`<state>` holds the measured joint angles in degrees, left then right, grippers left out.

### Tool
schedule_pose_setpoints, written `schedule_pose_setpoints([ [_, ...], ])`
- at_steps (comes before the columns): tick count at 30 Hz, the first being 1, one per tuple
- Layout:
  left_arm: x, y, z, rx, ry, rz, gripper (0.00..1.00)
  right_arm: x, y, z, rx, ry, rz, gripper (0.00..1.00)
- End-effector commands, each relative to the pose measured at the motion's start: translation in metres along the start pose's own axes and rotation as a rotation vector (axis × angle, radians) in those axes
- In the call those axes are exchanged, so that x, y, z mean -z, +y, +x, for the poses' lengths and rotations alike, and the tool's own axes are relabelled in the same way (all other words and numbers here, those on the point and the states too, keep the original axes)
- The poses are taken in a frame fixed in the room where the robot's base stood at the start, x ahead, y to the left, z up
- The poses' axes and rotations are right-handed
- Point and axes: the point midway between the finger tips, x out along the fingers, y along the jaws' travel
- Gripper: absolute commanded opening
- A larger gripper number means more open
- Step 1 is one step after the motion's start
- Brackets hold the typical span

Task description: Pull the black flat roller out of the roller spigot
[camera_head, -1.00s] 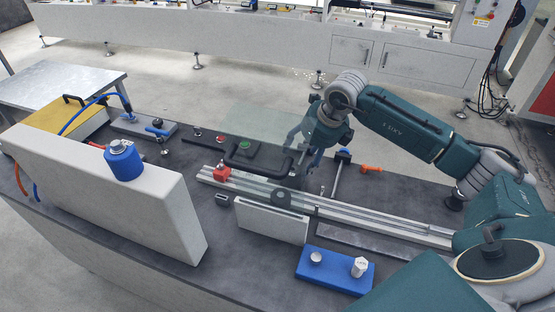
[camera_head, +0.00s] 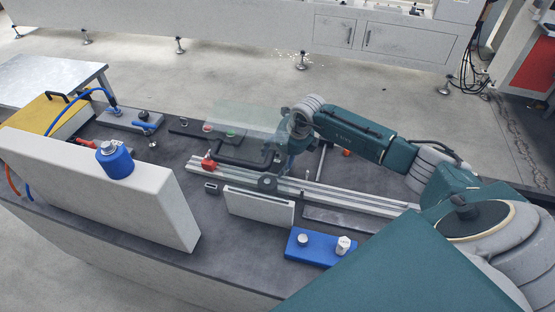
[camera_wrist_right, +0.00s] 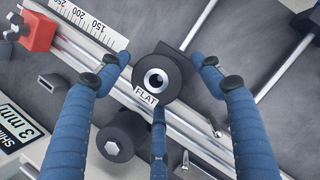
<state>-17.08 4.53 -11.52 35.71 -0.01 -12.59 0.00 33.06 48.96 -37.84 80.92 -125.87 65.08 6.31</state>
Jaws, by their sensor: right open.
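The black flat roller (camera_wrist_right: 168,70) shows in the right wrist view as a dark round piece with a pale ring on its end face and a white label reading FLAT. My right gripper (camera_wrist_right: 160,60) is open, with two blue fingers left and right of the roller and a third below it. I see no firm grip on it. In the head view my right gripper (camera_head: 292,145) is low near the rail, and the roller is hard to make out there. The spigot is hidden behind the roller. My left gripper is not in view.
A second black cylinder (camera_wrist_right: 121,136) stands just below the roller in the wrist view. A metal rail (camera_head: 340,193) with a red block (camera_head: 208,162) runs alongside. A clear panel (camera_head: 250,120) stands behind. A blue plate (camera_head: 318,252) lies in front.

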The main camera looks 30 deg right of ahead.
Motion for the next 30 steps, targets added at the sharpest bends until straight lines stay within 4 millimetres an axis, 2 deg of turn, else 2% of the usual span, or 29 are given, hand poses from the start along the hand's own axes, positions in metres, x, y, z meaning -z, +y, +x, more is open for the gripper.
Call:
schedule_pose_setpoints([
  [4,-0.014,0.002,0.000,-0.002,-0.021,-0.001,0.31,0.000,0.000,0.000,0.000,0.000,0.000,0.66],
  [5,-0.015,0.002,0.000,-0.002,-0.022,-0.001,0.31,0.000,0.000,0.000,0.000,0.000,0.000,0.62],
  [9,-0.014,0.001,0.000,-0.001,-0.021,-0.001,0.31,0.000,0.000,0.000,0.000,0.000,0.000,0.34],
  [12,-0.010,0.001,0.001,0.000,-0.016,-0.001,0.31,0.000,0.000,0.000,0.001,0.000,0.000,0.17],
  [24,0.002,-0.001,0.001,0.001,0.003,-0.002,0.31,-0.002,-0.002,-0.002,0.004,-0.005,0.000,0.17],
  [30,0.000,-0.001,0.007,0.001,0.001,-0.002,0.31,-0.009,-0.003,-0.015,0.005,-0.009,0.001,0.17],
])
